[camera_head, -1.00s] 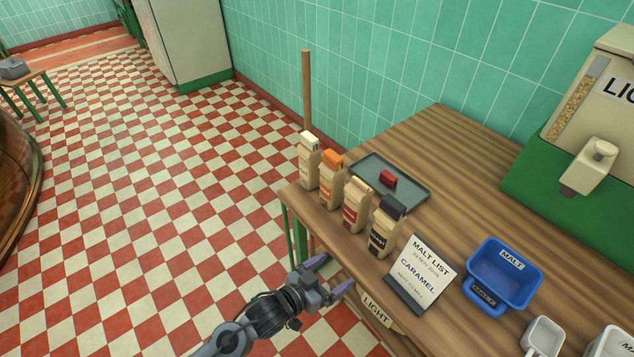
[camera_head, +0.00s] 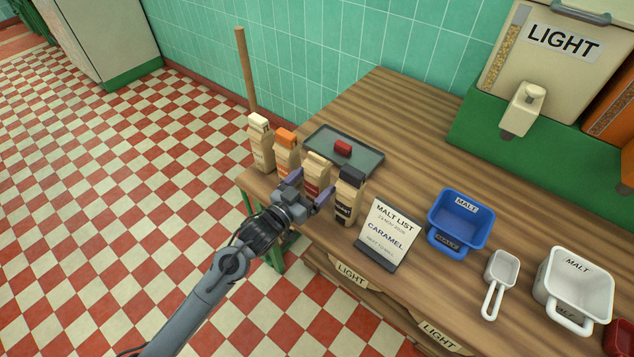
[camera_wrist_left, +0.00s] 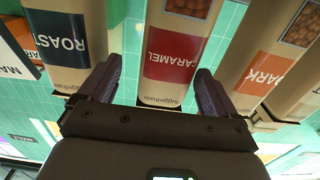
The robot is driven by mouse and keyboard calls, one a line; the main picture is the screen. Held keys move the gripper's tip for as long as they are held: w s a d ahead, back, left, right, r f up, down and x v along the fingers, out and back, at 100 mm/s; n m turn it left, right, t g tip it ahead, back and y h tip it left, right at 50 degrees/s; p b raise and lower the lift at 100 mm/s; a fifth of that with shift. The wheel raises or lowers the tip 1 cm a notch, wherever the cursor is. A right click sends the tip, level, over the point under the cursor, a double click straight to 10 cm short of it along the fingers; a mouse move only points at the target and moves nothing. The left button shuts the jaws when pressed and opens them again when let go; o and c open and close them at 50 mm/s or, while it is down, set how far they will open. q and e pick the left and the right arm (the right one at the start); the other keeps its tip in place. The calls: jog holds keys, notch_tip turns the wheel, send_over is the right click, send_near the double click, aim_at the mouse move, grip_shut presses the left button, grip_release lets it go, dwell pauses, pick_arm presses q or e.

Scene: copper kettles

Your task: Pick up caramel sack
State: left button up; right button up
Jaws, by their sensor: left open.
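The caramel sack (camera_head: 317,166) is a tan paper bag with a pale top and a red label, standing upright in a row on the wooden table. In the left wrist view the sack (camera_wrist_left: 178,55) shows its CARAMEL label between the fingers. My left gripper (camera_head: 308,188) is open in front of it, one finger on either side; I cannot tell whether the fingers touch it. The roast sack (camera_head: 349,193), with a black top, stands on its right. The orange-topped dark sack (camera_head: 286,152) stands on its left. My right gripper is not in view.
A pale-topped sack (camera_head: 260,145) ends the row. A grey tray (camera_head: 365,165) with a red object lies behind. A MALT LIST sign reading CARAMEL (camera_head: 388,235), a blue bin (camera_head: 461,225), a white scoop (camera_head: 500,270) and a white bin (camera_head: 573,287) stand to the right.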

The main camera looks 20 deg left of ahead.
pick_arm(q)
jog(key=x, duration=0.1)
jog(key=b+x, duration=0.1)
jog(key=x, duration=0.2)
jog(key=shift+w+a+r, duration=0.1)
jog(key=shift+w+a, duration=0.1)
jog(key=shift+w, duration=0.25)
jog(key=c, duration=1.2)
